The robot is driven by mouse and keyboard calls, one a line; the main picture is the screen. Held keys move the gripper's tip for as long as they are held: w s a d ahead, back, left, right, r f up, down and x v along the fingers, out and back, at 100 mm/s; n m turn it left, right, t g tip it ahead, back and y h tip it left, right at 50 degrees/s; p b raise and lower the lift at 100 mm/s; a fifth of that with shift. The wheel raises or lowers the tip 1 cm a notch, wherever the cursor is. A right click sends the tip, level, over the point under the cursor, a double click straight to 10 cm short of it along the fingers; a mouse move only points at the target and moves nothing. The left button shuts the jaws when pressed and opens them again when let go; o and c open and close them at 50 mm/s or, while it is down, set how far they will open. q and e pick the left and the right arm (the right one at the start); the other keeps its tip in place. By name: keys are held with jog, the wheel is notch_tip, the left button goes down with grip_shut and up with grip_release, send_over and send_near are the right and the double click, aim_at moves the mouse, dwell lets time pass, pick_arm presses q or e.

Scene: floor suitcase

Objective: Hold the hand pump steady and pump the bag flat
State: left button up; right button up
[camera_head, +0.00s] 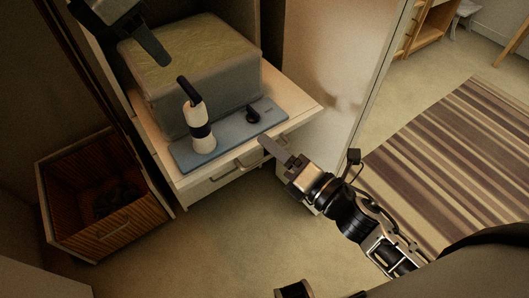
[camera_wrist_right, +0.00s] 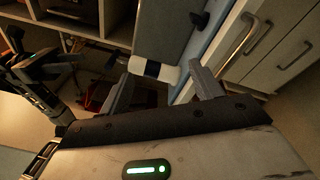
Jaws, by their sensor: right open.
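The hand pump (camera_head: 203,142) stands upright on a blue-grey board (camera_head: 232,132), a white cylinder with a dark band and a black handle (camera_head: 187,92) above it. The bag (camera_head: 198,112), a bulky block with a greenish top, sits behind it. My left gripper (camera_head: 160,58) is above the bag at the upper left; its jaw gap is not clear. My right gripper (camera_head: 264,139) is at the cabinet's front edge, right of the pump and apart from it. In the right wrist view my right gripper (camera_wrist_right: 160,76) is open and empty, with the pump (camera_wrist_right: 166,70) showing beyond the fingers.
A small black fitting (camera_head: 253,116) is on the board's right part. The board and bag rest on a pale cabinet top (camera_head: 295,98) with handled drawers below. A slatted wooden crate (camera_head: 112,228) stands on the floor at left. A striped rug (camera_head: 455,150) lies at right.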

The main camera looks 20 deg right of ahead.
aim_at(208, 132)
jog(key=w+a+n+g+y, duration=0.1)
jog(key=w+a+n, duration=0.2)
jog(key=a+n, duration=0.1)
jog(key=w+a+n+g+y, duration=0.1)
jog(key=w+a+n+y, duration=0.1)
jog(key=w+a+n, duration=0.2)
jog(key=w+a+n+g+y, duration=0.1)
jog(key=w+a+n, duration=0.3)
jog(key=n, duration=0.3)
jog(key=shift+w+a+f+n+g+y, duration=0.1)
jog(key=shift+a+f+n+g+y, duration=0.1)
jog(key=shift+a, duration=0.25)
jog(key=shift+w+a+f+n+g+y, duration=0.1)
jog(key=shift+a+f+n+y, duration=0.1)
jog(key=shift+a, duration=0.25)
jog(key=c, duration=1.2)
